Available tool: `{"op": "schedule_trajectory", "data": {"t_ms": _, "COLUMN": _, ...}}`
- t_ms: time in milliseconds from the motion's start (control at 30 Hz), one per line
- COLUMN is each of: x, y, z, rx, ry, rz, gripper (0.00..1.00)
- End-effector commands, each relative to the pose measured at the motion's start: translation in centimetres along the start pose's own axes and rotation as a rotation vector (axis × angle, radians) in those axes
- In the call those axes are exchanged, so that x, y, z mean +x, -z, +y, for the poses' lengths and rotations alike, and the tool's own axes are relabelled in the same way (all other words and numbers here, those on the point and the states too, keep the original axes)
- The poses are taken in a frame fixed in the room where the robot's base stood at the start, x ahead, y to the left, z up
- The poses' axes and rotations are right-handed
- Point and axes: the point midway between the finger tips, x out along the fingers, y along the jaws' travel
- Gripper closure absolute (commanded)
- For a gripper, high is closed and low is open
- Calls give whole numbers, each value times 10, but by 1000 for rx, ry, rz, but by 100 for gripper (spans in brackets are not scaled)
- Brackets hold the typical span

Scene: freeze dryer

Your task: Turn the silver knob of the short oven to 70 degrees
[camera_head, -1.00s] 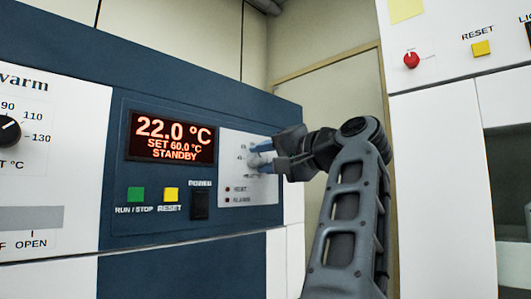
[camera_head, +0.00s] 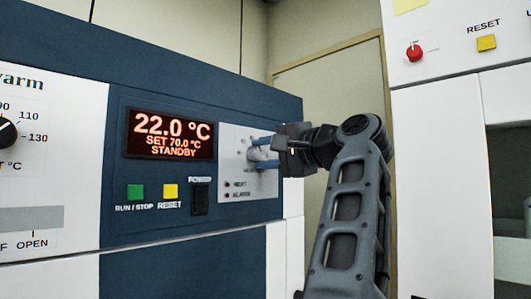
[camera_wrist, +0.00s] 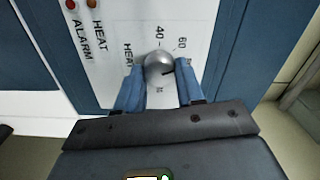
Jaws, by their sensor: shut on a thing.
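The silver knob (camera_wrist: 159,67) sits on the white dial plate of the blue oven, with a dark pointer mark on it. The numbers 40 and 60 show beside it in the wrist view. My gripper (camera_wrist: 160,88) is shut on the knob, with one blue finger on each side of it. In the head view my gripper (camera_head: 262,153) reaches the dial plate (camera_head: 238,190) from the right and hides most of the knob. The oven's display (camera_head: 170,135) reads 22.0 °C, SET 70.0 °C, STANDBY.
Left of the dial plate are a green RUN/STOP button (camera_head: 135,192), a yellow RESET button (camera_head: 171,191) and a black POWER switch (camera_head: 200,200). A white unit with a red knob (camera_head: 415,52) and a yellow button (camera_head: 486,43) stands at the right.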

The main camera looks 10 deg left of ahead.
Motion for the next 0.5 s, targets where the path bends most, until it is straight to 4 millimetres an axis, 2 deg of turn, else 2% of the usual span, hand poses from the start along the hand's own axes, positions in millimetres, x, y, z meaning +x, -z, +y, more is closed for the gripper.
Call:
{"op": "schedule_trajectory", "data": {"t_ms": 133, "x": -1, "y": 2, "z": 0, "rx": 0, "ry": 0, "rz": 5, "gripper": 93}}
{"op": "schedule_trajectory", "data": {"t_ms": 167, "x": -1, "y": 2, "z": 0, "rx": 0, "ry": 0, "rz": 5, "gripper": 60}}
{"op": "schedule_trajectory", "data": {"t_ms": 400, "x": 0, "y": 1, "z": 0, "rx": 0, "ry": 0, "rz": 3, "gripper": 37}}
{"op": "schedule_trajectory", "data": {"t_ms": 500, "x": 0, "y": 1, "z": 0, "rx": -1, "ry": 0, "rz": 2, "gripper": 37}}
